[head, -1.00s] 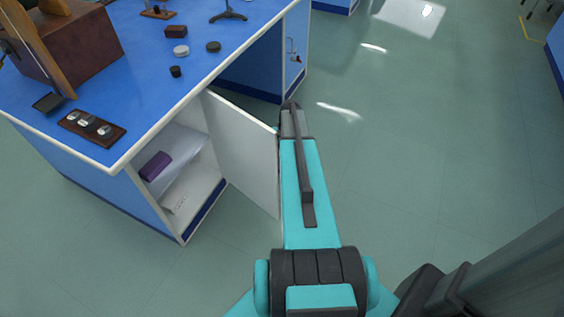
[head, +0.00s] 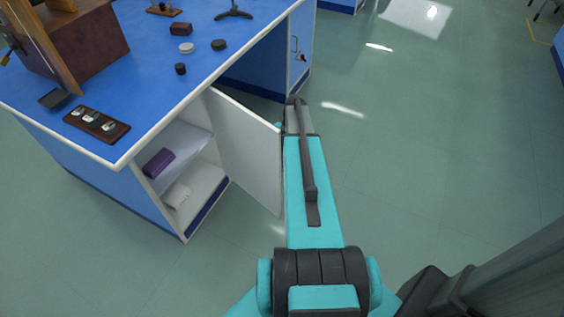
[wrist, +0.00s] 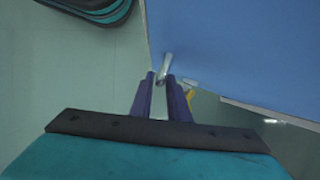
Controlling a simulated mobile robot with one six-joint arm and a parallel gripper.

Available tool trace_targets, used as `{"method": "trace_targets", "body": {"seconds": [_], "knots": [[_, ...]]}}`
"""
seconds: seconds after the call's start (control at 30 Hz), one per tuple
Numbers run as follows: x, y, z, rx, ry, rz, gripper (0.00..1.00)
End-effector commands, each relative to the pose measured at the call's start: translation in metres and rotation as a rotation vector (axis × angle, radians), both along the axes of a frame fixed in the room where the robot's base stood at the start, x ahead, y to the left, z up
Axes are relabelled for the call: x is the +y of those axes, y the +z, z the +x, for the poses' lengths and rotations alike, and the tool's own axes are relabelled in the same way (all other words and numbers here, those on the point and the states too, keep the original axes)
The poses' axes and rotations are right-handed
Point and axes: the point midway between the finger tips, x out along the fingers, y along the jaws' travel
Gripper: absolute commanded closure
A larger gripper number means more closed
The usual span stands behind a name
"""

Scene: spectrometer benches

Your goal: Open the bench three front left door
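The front left door (head: 248,150) of the bench (head: 150,125) stands wide open in the head view, its white inner face showing. The compartment behind it is exposed, with a purple object (head: 159,163) on its shelf and a white object (head: 177,195) below. In the wrist view the door's blue outer face (wrist: 240,45) fills the upper right. My gripper (wrist: 161,78) has its purple fingers at the silver door handle (wrist: 165,65), one on each side, and appears closed on it. In the head view my arm hides the gripper and handle.
The bench top holds a dark tray with small pieces (head: 97,124), a brown box (head: 85,45) and several small items. A further blue cabinet door (head: 299,45) with a handle is at the bench's right end. The green floor (head: 430,150) to the right is clear.

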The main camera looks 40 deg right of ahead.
Motion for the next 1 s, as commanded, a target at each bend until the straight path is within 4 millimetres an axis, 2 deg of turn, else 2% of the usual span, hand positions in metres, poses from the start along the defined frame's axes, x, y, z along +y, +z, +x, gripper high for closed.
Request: {"method": "trace_targets", "body": {"seconds": [0.7, 1.0], "knots": [[-0.036, 0.091, 0.014, -0.001, 0.000, -0.001, 0.85], [-0.045, 0.114, 0.017, -0.002, 0.001, -0.001, 0.85]]}}
